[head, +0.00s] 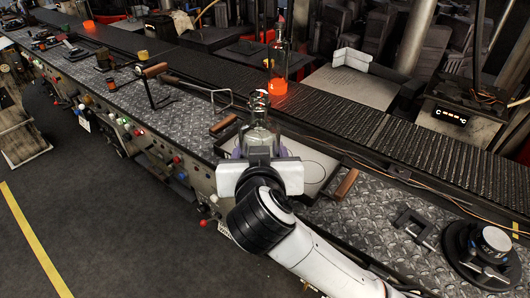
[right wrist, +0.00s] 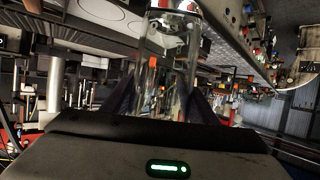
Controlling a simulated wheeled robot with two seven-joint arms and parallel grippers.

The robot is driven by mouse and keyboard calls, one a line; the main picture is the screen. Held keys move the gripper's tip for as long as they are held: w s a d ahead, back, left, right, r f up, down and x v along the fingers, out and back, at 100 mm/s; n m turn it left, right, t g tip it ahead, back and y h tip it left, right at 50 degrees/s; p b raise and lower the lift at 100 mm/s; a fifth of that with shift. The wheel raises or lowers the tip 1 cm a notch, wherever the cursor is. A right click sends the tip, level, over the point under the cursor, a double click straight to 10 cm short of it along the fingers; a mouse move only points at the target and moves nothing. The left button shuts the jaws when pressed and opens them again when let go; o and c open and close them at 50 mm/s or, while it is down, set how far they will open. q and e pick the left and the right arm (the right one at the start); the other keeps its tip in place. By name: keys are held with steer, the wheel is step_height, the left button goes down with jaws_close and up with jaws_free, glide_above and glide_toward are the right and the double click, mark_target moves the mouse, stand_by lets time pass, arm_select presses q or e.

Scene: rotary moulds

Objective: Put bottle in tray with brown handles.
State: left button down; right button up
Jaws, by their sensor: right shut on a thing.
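A clear glass bottle (head: 259,125) stands roughly upright in my right gripper (head: 259,148). The right gripper is shut on it, and its white body hides the bottle's lower part. In the right wrist view the clear bottle (right wrist: 168,65) shows between the two dark fingers. The tray with brown handles (head: 318,158) lies on the metal bench behind and around the gripper in the picture. One brown handle (head: 346,184) is at its right end and another (head: 223,125) at its left end. Whether the bottle touches the tray is hidden. My left gripper is not in view.
A second bottle with a glowing orange base (head: 278,72) stands on the dark conveyor (head: 350,115) behind the tray. A tool with a wooden handle (head: 155,71) lies to the left. A round black device (head: 490,250) stands at the right. Bare diamond-plate bench (head: 350,220) lies right of the tray.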

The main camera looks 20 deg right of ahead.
steer(key=w+d+r+m+g+h, duration=0.3)
steer(key=w+d+r+m+h, duration=0.3)
steer(key=w+d, duration=0.45)
steer(key=shift+n, duration=0.3)
steer(key=shift+w+a+f+b, duration=0.15)
steer(key=shift+w+f, duration=0.2)
steer(key=shift+f, duration=1.1)
steer(key=shift+w+a+f+b, duration=0.2)
steer(key=shift+w+f, duration=0.2)
steer(key=shift+f, duration=1)
steer(key=shift+w+a+f+b, duration=0.15)
steer(key=shift+w+f, duration=0.2)
steer(key=shift+f, duration=1.1)
steer(key=shift+f, duration=0.1)
steer(key=o, duration=1.5)
steer(key=shift+f, duration=0.1)
steer(key=shift+c, duration=0.2)
steer(key=shift+s, duration=0.15)
steer(key=v, duration=1.2)
steer(key=shift+d, duration=0.1)
